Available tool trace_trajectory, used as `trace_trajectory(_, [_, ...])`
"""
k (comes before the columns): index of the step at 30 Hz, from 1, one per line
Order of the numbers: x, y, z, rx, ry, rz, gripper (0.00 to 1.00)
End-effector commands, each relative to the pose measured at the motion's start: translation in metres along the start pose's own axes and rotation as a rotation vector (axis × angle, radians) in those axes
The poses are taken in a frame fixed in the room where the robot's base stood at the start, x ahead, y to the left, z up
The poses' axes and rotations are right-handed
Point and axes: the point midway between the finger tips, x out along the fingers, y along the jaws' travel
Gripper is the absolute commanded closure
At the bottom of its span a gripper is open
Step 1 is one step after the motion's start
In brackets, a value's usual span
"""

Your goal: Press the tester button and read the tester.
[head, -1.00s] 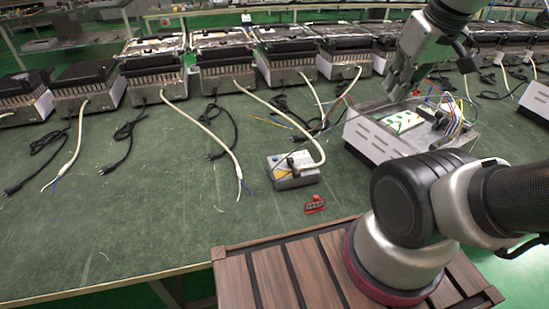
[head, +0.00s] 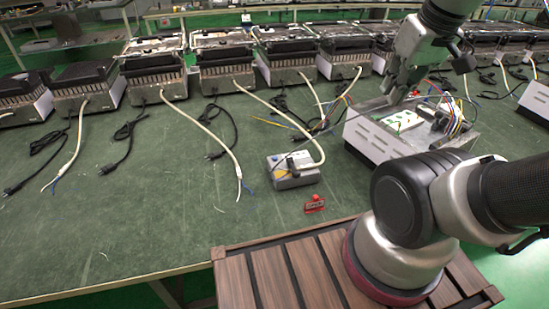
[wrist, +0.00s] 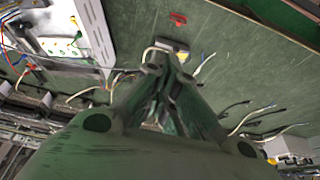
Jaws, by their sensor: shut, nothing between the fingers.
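The tester appears to be a small grey box (head: 293,172) with a blue and a yellow spot, lying on the green table left of the opened unit. A black plug and a pale cable sit on its top. Its display cannot be read. A small red item (head: 314,203) lies in front of it; I cannot tell if it is the button. It also shows in the wrist view (wrist: 178,19). My gripper (head: 389,90) is shut and empty above the back left of the opened unit, apart from the tester. In the wrist view its fingertips (wrist: 168,60) partly hide the grey box.
The opened white unit (head: 365,141) with coloured wires stands right of the tester. A row of heater units (head: 228,68) with pale and black cords lines the back. The table's front left (head: 160,220) is clear. A brown slatted platform (head: 270,275) stands in front.

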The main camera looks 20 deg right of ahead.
Motion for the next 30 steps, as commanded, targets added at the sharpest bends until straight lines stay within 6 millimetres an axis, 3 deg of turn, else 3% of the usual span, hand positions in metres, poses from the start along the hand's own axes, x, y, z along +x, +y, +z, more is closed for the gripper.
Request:
trace_trajectory(8, [0.059,-0.001,0.001,-0.029,-0.277,0.010,1.00])
trace_trajectory(14, [0.117,0.006,-0.019,-0.074,-0.386,0.050,1.00])
trace_trajectory(23, [0.236,0.007,-0.061,-0.103,-0.372,0.092,1.00])
trace_trajectory(30, [0.347,-0.019,-0.093,-0.085,-0.237,0.030,1.00])
